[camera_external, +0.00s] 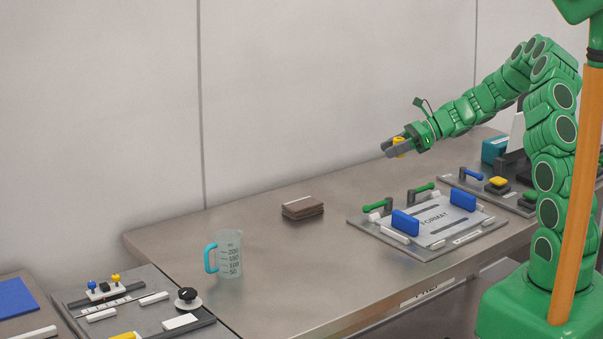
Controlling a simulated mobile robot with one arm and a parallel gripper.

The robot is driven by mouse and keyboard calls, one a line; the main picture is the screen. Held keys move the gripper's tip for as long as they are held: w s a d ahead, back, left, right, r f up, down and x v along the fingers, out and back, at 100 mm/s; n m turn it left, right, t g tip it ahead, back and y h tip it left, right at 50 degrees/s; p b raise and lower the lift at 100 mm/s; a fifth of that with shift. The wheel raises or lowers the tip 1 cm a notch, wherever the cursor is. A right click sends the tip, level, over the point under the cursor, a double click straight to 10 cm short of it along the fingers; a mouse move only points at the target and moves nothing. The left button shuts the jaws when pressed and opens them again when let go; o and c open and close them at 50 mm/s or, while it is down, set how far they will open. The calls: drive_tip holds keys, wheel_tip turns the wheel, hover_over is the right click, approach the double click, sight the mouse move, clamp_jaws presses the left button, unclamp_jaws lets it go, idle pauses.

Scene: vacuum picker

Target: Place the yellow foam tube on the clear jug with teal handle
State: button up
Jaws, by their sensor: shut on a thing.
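The clear jug with a teal handle (230,254) stands upright on the grey table, left of its middle, near the front. Dark measuring marks show on its side and its handle points left. My gripper (393,148) is in the air above the far right part of the table, up and to the right of the jug and well apart from it. It is shut on the yellow foam tube (399,148). Only a small part of the tube shows between the grey fingers; the rest is hidden.
A brown block (302,207) lies on the table right of the jug. A fixture plate marked FORMAT (440,219), with blue blocks and green handles, is at the right. A panel with knobs (133,304) is at the front left. The table between jug and brown block is clear.

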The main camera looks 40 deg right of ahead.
drive_tip(key=a+r, duration=0.3)
drive_tip(key=a, duration=1.1)
drive_tip(key=a+r, duration=0.3)
drive_tip(key=a, duration=1.2)
drive_tip(key=s+a+r+n+g+y, duration=0.1)
drive_tip(key=s+a, duration=0.7)
drive_tip(key=a, duration=0.3)
drive_tip(key=s+a+r+n+g, duration=0.2)
drive_tip(key=s+a, duration=0.5)
drive_tip(key=a, duration=0.4)
hover_over(214, 239)
drive_tip(key=shift+d+f, duration=0.1)
drive_tip(key=shift+f, duration=4.9)
drive_tip(key=shift+w+f, duration=0.1)
drive_tip(key=shift+f, duration=1.6)
drive_tip(key=shift+f, duration=0.15)
